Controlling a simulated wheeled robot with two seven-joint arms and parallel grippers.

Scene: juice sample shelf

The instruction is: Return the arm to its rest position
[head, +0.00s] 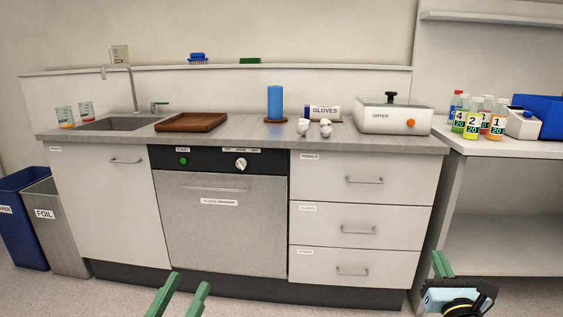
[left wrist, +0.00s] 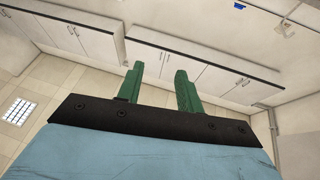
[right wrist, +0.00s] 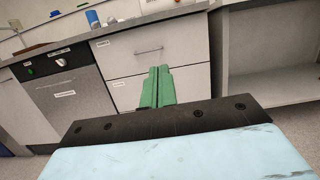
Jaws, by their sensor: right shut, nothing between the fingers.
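My left gripper (head: 190,281) shows at the bottom of the head view, in front of the dishwasher. In the left wrist view its green fingers (left wrist: 159,69) stand apart with nothing between them. My right gripper (head: 439,258) is at the lower right of the head view, in front of the gap between the drawers and the right shelf. In the right wrist view its green fingers (right wrist: 159,69) are together and hold nothing. Both grippers are clear of the furniture as far as I see.
The counter (head: 240,132) holds a wooden tray (head: 191,122), a blue roll (head: 275,102), a gloves sign (head: 325,111) and a dryer (head: 394,117). Numbered bottles (head: 473,123) stand on the right shelf (head: 510,149). Blue and foil bins stand far left. The dishwasher (head: 220,230) and drawers are closed.

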